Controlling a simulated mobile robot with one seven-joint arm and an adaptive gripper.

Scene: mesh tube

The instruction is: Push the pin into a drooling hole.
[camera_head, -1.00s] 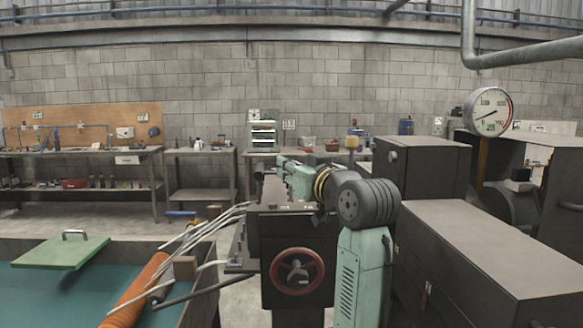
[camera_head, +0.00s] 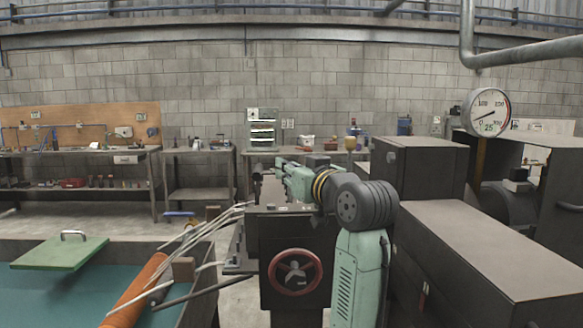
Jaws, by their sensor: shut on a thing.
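My green arm reaches away and to the left over a dark machine (camera_head: 330,225) with a red handwheel. My gripper (camera_head: 261,175) seems to be the small dark shape at the arm's far end, by the machine's left side. It is shut, but its fingers and the pin are too small and dark to make out. Several pale strands (camera_head: 205,232) hang from the machine's left side and run down to the left. The holes they come from are hidden or too small to see.
An orange tube (camera_head: 138,292) lies sloping in a teal tank (camera_head: 30,300) at lower left, near a green lid (camera_head: 60,252). Dark cabinets (camera_head: 490,255) crowd the right side. A round gauge (camera_head: 486,113) stands behind them. Benches line the back wall.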

